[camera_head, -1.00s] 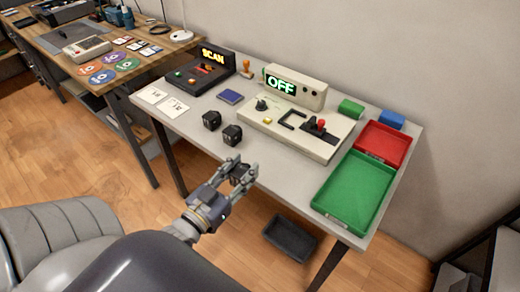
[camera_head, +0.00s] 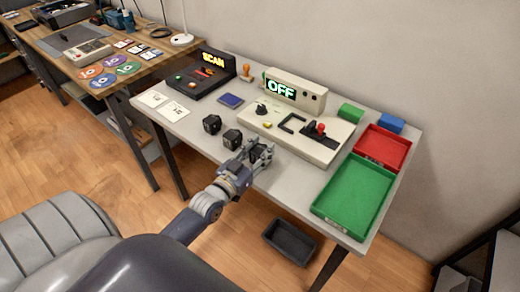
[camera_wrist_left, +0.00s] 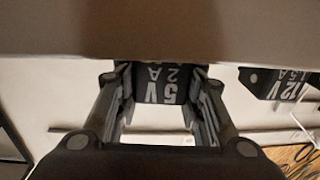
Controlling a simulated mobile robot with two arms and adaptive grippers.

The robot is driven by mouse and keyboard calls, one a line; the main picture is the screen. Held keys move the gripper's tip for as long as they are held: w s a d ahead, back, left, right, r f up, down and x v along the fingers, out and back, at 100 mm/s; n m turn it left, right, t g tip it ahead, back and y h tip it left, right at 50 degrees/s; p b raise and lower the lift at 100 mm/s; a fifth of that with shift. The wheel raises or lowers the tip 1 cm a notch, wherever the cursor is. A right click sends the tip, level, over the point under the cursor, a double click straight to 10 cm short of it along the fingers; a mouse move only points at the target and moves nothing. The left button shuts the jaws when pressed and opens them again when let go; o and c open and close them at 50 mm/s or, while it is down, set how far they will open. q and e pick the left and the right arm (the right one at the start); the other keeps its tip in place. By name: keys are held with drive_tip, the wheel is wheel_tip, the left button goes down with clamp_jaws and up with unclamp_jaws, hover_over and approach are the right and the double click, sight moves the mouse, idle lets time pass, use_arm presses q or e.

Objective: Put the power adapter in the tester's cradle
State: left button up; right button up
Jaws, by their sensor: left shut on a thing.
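My left gripper (camera_head: 262,153) is shut on a black power adapter. In the left wrist view this adapter (camera_wrist_left: 160,82) sits between the fingers and reads 5V 2A. In the head view the fingers mostly hide it, over the table's front part. The tester (camera_head: 298,138) is a cream box behind the gripper, with a green OFF display (camera_head: 281,86). A black bracket-shaped cradle (camera_head: 289,123) lies on its top beside a red-knobbed lever (camera_head: 320,129); the cradle looks empty. My right gripper is not in view.
Two more black adapters (camera_head: 212,124) (camera_head: 232,138) stand left of the gripper; one reading 12V shows in the left wrist view (camera_wrist_left: 285,82). A green tray (camera_head: 318,207) and a red tray (camera_head: 402,166) lie right. A scanner (camera_head: 207,80) stands at the back left.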

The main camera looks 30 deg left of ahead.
use_arm(q)
drive_tip(key=shift+f, duration=0.1)
drive_tip(key=shift+f, duration=0.15)
drive_tip(key=o, duration=1.3)
drive_tip(key=shift+s, duration=0.1)
drive_tip(key=shift+c, duration=0.2)
drive_tip(key=shift+b, duration=0.3)
